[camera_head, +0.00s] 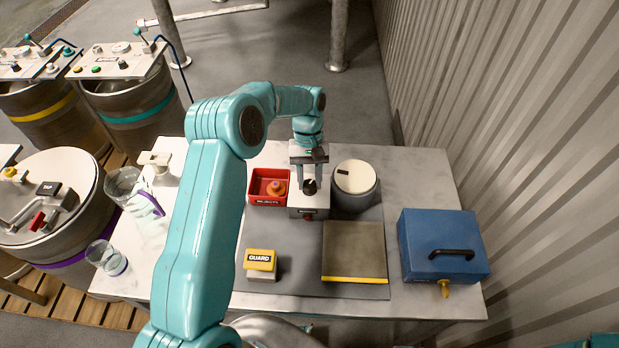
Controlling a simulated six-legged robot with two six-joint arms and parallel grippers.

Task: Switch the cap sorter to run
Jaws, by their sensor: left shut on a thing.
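My left gripper (310,181) reaches down from above and is shut on the dark knob, a finger on each side. The gripper partly hides the back of the sorter, and the knob's exact setting cannot be told. My right gripper is not in view.
A red REJECTS bin (268,187) with an orange piece sits left of the sorter. In front are a yellow GUARD block (260,264) and a flat plate (354,250). A blue case (442,245) lies right. Clear cups (106,257) and kegs (133,105) stand left.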

